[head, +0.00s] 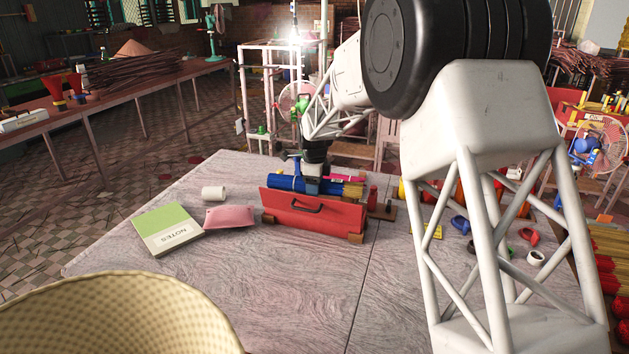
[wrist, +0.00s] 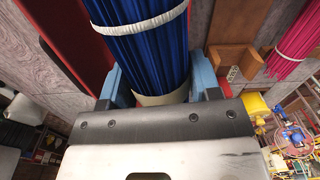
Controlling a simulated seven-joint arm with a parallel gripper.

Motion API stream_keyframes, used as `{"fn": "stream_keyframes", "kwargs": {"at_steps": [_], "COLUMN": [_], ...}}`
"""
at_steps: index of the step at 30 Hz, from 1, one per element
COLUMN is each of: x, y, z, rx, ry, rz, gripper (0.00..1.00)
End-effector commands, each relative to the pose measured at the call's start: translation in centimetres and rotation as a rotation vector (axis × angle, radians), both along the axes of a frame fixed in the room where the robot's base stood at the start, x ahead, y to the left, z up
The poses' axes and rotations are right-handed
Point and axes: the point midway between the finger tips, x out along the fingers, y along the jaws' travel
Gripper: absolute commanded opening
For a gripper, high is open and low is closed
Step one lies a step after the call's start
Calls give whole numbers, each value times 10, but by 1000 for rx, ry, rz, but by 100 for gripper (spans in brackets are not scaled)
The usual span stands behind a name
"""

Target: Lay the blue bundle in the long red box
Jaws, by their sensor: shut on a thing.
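The long red box (head: 290,212) stands on the grey table, its front wall with a black handle facing me. The blue bundle (head: 285,183) lies lengthwise along the box, showing just above the front wall's top edge. My gripper (head: 312,180) is shut on it from above. In the wrist view the blue bundle (wrist: 135,45), with white bands, runs between the light-blue fingers of my gripper (wrist: 160,85). The red box (wrist: 82,45) shows as a strip left of it. The front wall hides the bundle's underside, so I cannot tell whether it touches the box floor.
A pink bundle (wrist: 295,40) lies near a wooden block (wrist: 235,57) on the right in the wrist view. In the head view, a pink pouch (head: 230,216), a green notebook (head: 168,228) and a white roll (head: 213,193) are left of the box. A woven basket (head: 120,315) fills the near left.

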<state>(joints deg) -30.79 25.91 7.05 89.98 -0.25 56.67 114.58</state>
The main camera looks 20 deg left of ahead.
Motion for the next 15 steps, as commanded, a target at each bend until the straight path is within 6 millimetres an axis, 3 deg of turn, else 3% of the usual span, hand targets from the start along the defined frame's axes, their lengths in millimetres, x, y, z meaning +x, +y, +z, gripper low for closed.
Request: {"fn": "stream_keyframes", "kwargs": {"at_steps": [15], "x": [-4], "y": [-2], "z": [-9], "rx": [1], "ry": [-2], "rz": [-113], "gripper": [36]}}
